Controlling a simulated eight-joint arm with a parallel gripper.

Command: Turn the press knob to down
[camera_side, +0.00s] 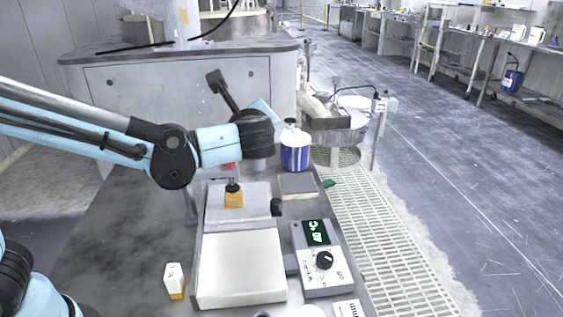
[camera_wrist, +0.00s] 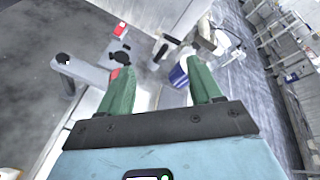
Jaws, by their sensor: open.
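The pale press (camera_side: 240,268) stands on the grey bench, with a raised rear block carrying a short black-topped post over a yellow block (camera_side: 234,200). A black side knob (camera_side: 276,207) sits at the right of that block. A grey control box (camera_side: 320,280) with a lit green display has a round black dial (camera_side: 324,260). I cannot tell which of these is the press knob, or its setting. In the wrist view my gripper (camera_wrist: 158,68) has two green fingers spread apart with nothing between them.
A blue-and-white bottle (camera_side: 295,150) stands beyond the press, close to my wrist; it also shows by the right finger in the wrist view (camera_wrist: 178,76). A small white-and-orange block (camera_side: 174,280) stands left of the press. A grated floor strip (camera_side: 365,235) runs along the right.

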